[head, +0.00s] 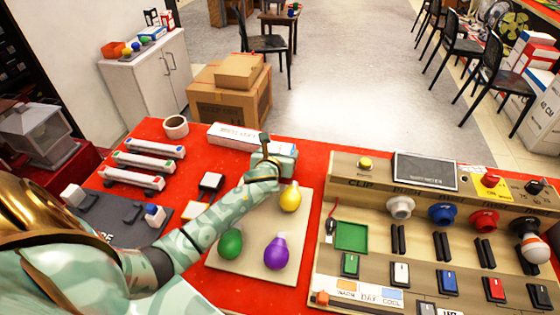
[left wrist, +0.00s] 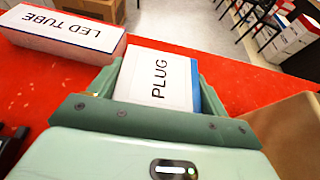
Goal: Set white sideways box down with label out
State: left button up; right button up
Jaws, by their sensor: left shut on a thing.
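My left gripper (head: 272,160) is at the back edge of the red table, above the beige board with the bulbs. In the left wrist view its green fingers stand on both sides of a white box (left wrist: 155,82) with a blue edge, and it is shut on that box. The word PLUG on the box faces the wrist camera. In the head view the gripper mostly hides the box. I cannot tell whether the box touches the table. My right gripper is not in view.
A long white LED TUBE box (left wrist: 62,30) lies left of the held box. The beige board (head: 222,262) carries green, purple and yellow bulbs. A switch panel (head: 375,250) fills the right side. Tube lamps (head: 145,160) lie at the left. Red tabletop shows around the back edge.

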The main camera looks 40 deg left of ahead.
pick_arm(q)
notch_tip(320, 180, down, 2)
jog(key=shift+r, duration=0.2)
jog(key=shift+f, duration=0.15)
jog(key=o, duration=1)
jog(key=shift+o, duration=0.2)
